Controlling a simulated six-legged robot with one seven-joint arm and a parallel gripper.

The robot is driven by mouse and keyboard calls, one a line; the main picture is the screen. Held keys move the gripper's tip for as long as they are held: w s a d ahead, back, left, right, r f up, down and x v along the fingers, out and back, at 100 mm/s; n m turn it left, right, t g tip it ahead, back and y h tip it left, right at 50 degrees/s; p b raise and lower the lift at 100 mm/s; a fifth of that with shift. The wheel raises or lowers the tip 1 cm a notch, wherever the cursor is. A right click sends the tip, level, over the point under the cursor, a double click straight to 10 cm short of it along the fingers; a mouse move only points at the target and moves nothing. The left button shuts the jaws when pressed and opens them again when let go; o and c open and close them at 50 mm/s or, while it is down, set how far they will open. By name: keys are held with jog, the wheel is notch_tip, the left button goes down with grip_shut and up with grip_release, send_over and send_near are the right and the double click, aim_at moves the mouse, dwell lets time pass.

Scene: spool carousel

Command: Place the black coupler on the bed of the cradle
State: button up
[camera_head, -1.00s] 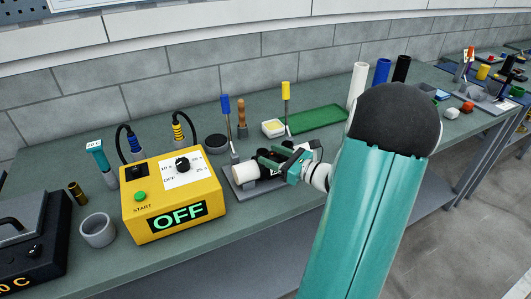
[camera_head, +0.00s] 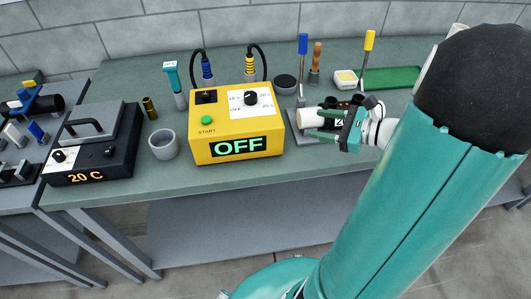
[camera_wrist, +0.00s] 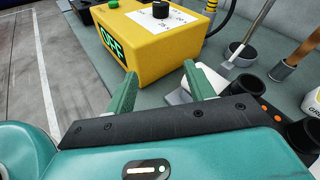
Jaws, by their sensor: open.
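My gripper (camera_head: 307,122) is open, its two green fingers pointing left over the cradle area in the head view. In the wrist view my gripper (camera_wrist: 160,70) shows nothing held between its fingers. The black coupler (camera_head: 331,102), with upright black sockets, appears beside the fingers on their far side. The grey cradle (camera_head: 303,136) is low under the fingers and mostly covered. A white pipe end (camera_head: 307,118) shows there. I cannot tell whether the coupler rests on the bed.
A yellow control box (camera_head: 237,122) reading OFF stands just left of the cradle. A grey cup (camera_head: 164,145) and a black heater (camera_head: 97,145) are farther left. Upright tools (camera_head: 302,65), a round black tin (camera_head: 286,84) and a green tray (camera_head: 390,78) are behind.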

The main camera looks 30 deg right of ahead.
jog(key=s+a+r+n+g+h, duration=0.1)
jog(key=s+a+n+g, duration=0.2)
jog(key=a+n+g, duration=1)
jog(key=s+a+r+n+t+h, duration=0.5)
jog(key=a+n, duration=0.4)
jog(key=n, duration=0.4)
jog(key=shift+s+r+t+h, duration=0.3)
jog(key=shift+r+t+h, duration=0.45)
jog(key=shift+h, duration=0.55)
jog(key=shift+d, duration=0.15)
